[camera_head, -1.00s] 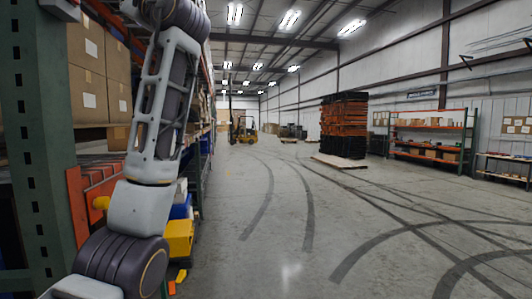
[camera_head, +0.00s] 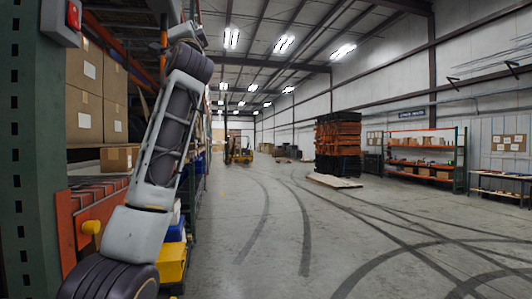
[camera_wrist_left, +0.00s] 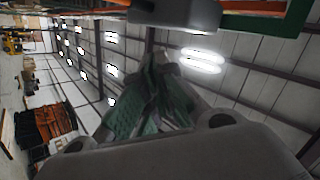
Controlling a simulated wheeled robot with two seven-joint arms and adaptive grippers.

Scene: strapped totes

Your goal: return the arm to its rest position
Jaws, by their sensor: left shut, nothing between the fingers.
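My left arm (camera_head: 165,135) rises from the bottom left of the head view, in front of the shelving. Its upper end (camera_head: 187,32) is near the top edge, and I cannot make out the fingers there. In the left wrist view my left gripper (camera_wrist_left: 150,98) shows dark green finger pads, close together and shut, with nothing held between them. It points up among the ceiling beams and lamps, clear of any object. My right gripper is not in view.
A green rack post (camera_head: 32,150) and shelving with cardboard boxes (camera_head: 84,113) stand close on the left. A yellow bin (camera_head: 172,262) sits low behind the arm. A red button box (camera_head: 66,18) is at top left. The floor (camera_head: 270,230) to the right is open; a stack (camera_head: 338,145) stands farther off.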

